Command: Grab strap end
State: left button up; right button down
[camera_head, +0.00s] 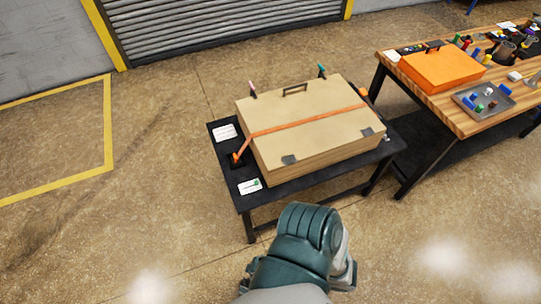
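A large tan wooden box (305,125) sits closed on a black table (222,160). An orange strap (305,120) runs across its lid from left to right. At the left the strap comes down over the box edge, and its lower left end (237,157) is by a small dark piece on the table top. Another small orange piece (362,91) shows behind the box's right edge; I cannot tell whether it is part of the strap. Neither of my grippers is in view. A dark green part of my own body fills the bottom middle.
A wooden workbench (440,105) at the right holds an orange case (440,68), a grey tray (467,104) and several small items. Two white cards (225,132) (249,187) lie on the black table's left side. Open floor (130,220) lies to the left and in front.

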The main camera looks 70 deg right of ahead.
aim_at(236, 158)
jog(key=i+z, duration=0.1)
jog(key=z, duration=0.85)
jog(key=i+j+z, duration=0.1)
jog(key=z, duration=0.35)
jog(key=i+j+z, duration=0.1)
jog(key=z, duration=0.4)
jog(key=j+z, duration=0.1)
jog(key=z, duration=0.35)
